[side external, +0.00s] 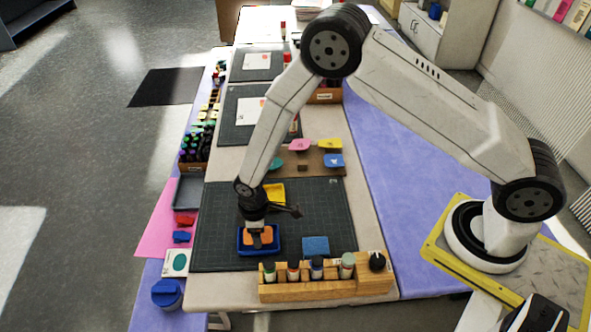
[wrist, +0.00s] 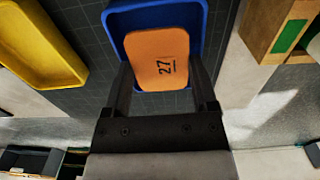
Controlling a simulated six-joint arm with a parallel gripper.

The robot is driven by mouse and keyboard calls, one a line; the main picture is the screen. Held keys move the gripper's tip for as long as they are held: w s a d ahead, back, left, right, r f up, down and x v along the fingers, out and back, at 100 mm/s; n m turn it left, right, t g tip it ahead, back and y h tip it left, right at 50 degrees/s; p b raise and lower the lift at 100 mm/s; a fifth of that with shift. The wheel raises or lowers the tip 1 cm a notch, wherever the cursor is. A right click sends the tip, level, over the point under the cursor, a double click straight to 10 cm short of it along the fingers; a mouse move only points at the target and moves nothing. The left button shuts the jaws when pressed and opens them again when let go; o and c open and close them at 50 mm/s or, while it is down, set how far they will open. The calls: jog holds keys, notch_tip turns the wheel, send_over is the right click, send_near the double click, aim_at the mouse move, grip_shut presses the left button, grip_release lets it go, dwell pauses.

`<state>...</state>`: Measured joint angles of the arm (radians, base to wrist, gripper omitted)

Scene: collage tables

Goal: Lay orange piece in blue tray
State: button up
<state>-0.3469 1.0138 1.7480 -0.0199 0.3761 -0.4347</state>
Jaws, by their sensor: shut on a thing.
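The orange piece (wrist: 160,58) is a flat rounded card marked 27. In the wrist view it lies between the two fingers of my gripper (wrist: 162,82), which are shut on its sides. The blue tray (wrist: 121,20) is right beyond and under the piece. In the side view my gripper (side external: 257,238) points down over the blue tray (side external: 259,253), with the orange piece (side external: 265,236) within the tray's outline. I cannot tell whether the piece touches the tray floor.
A yellow tray (side external: 275,193) stands just behind on the dark cutting mat (side external: 325,215). A blue square (side external: 316,245) lies to the right. A wooden rack (side external: 325,285) with several bottles stands along the near edge. The mat's right part is clear.

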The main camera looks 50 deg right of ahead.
dwell(0.6)
jog(key=o, duration=0.7)
jog(key=shift+o, duration=0.2)
jog(key=shift+r, duration=0.2)
jog(key=shift+r, duration=3.3)
jog(key=shift+d+r, duration=0.1)
jog(key=shift+d+r, duration=0.15)
jog(key=shift+r, duration=0.05)
jog(key=s+d+r+m+t, duration=0.2)
jog(key=s+d+r+m, duration=0.7)
jog(key=s+d+r, duration=0.4)
jog(key=shift+d+r+t, duration=0.3)
jog(key=shift+d+r, duration=0.15)
jog(key=shift+d, duration=0.2)
